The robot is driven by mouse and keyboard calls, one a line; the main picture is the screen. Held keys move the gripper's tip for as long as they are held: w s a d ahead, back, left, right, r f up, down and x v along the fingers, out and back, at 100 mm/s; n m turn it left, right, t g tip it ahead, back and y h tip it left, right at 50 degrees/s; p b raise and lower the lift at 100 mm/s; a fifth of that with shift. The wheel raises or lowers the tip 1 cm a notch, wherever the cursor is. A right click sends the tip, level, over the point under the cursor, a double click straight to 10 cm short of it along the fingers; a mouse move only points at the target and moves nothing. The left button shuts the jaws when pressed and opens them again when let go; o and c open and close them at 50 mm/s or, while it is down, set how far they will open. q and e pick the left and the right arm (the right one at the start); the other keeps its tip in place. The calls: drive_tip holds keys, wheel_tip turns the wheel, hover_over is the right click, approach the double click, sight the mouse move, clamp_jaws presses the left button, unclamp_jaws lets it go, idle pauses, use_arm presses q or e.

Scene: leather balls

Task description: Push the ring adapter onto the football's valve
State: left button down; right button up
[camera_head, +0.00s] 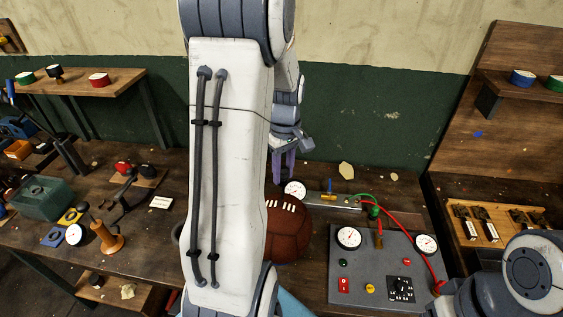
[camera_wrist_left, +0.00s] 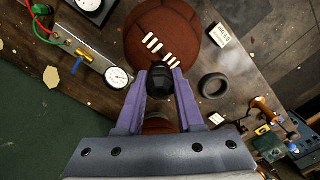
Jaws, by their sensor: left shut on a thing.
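The football (camera_head: 288,235) is a brown leather ball with white laces, lying on the bench partly behind my left arm. It also shows in the left wrist view (camera_wrist_left: 180,25), just beyond the fingertips. My left gripper (camera_head: 285,172) has purple fingers and hangs over the bench behind the ball. In the left wrist view the gripper (camera_wrist_left: 161,72) is shut on a small black piece (camera_wrist_left: 160,86), seemingly the ring adapter. It appears over the ball's near edge; contact is unclear. I cannot make out the valve. My right gripper is outside the views.
A metal bar with a gauge (camera_head: 295,189) lies behind the football. A grey panel (camera_head: 358,285) with gauges, knobs and a red hose stands to its right. A black ring (camera_wrist_left: 213,86) lies beside the ball. An orange spool (camera_head: 106,238) and green box (camera_head: 42,198) stand left.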

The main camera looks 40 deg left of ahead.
use_arm(q)
drive_tip(key=shift+s+a+r, duration=0.15)
drive_tip(key=shift+a, duration=0.05)
drive_tip(key=shift+f+n, duration=0.2)
drive_tip(key=shift+n, duration=0.1)
drive_tip(key=b, duration=0.5)
hover_over(281, 200)
wheel_tip(281, 200, down, 5)
drive_tip(key=shift+a+f, duration=0.1)
drive_tip(key=shift+f, duration=0.1)
drive_tip(key=shift+f+b, duration=0.8)
drive_tip(key=shift+f, duration=0.6)
idle(1.3)
drive_tip(key=shift+c, duration=2.3)
unclamp_jaws()
